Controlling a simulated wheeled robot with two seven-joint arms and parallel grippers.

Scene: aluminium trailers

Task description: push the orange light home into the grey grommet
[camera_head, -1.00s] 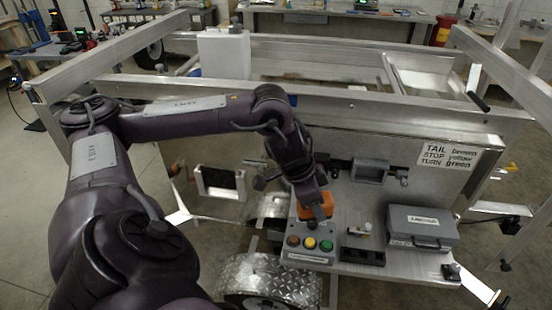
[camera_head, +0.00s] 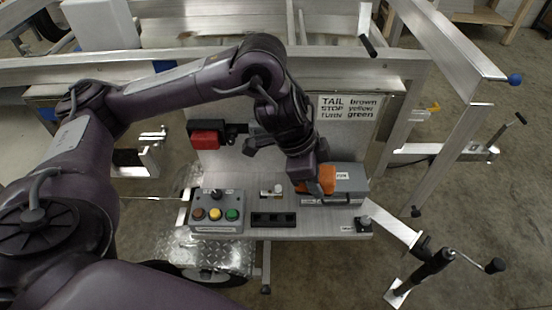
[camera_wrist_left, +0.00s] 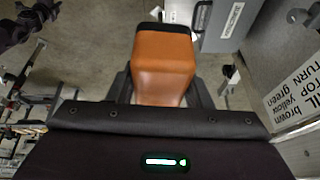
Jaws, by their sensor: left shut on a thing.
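My left gripper (camera_head: 316,177) is shut on the orange light (camera_head: 328,183), a blocky orange piece held over the shelf, just in front of the grey case. In the left wrist view the orange light (camera_wrist_left: 163,65) sits between the two dark fingers. A grey part on the upright panel, probably the grey grommet (camera_head: 258,136), shows only in part behind my left wrist. The orange light is apart from it, to its right and nearer the camera. My right gripper is in neither view.
A red light (camera_head: 207,138) sits in a dark mount left on the panel. The shelf holds a button box (camera_head: 217,213), a black block (camera_head: 273,219), a small connector (camera_head: 272,190) and the grey case (camera_head: 350,186). A wiring label (camera_head: 348,106) is above.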

